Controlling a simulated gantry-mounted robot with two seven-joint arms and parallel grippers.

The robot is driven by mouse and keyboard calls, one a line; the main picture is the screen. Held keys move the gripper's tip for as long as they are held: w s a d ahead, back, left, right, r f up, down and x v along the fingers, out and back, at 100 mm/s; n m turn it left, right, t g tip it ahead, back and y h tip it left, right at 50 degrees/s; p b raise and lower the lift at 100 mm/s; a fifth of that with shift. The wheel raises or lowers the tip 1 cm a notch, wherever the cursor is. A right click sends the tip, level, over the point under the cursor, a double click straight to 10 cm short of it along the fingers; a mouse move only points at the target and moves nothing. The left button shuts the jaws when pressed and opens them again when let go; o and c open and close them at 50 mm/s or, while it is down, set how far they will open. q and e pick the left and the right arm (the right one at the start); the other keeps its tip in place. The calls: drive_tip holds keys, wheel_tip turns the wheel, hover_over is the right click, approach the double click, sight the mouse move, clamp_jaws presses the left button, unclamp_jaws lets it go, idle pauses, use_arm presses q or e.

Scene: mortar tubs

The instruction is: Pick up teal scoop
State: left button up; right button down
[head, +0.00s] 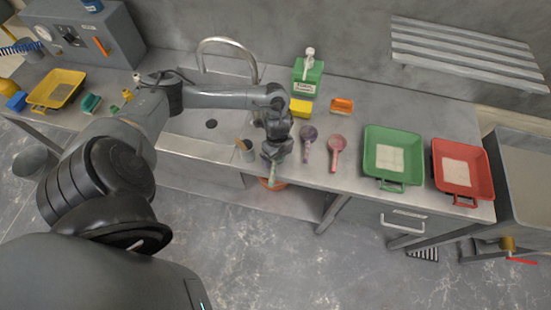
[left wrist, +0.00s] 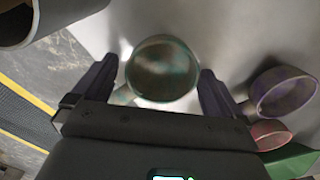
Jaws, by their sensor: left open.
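The teal scoop shows in the left wrist view (left wrist: 163,68), its round bowl between the two fingers of my left gripper (left wrist: 157,78). The fingers are apart on either side of the bowl; I cannot tell whether either touches it. In the head view my left gripper (head: 273,155) is over the counter's front edge, and it hides most of the scoop; a pale teal handle (head: 271,171) shows below it. A purple scoop (head: 308,139) and a pink scoop (head: 337,147) lie just to the right. My right gripper is not in view.
A green tub (head: 368,158) and a red tub (head: 440,170) are farther right. A yellow sponge (head: 301,107) and a green soap bottle (head: 307,77) stand behind. The sink is behind left.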

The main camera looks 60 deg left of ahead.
use_arm(q)
drive_tip(key=c, duration=1.1)
drive_tip(key=shift+r, duration=0.1)
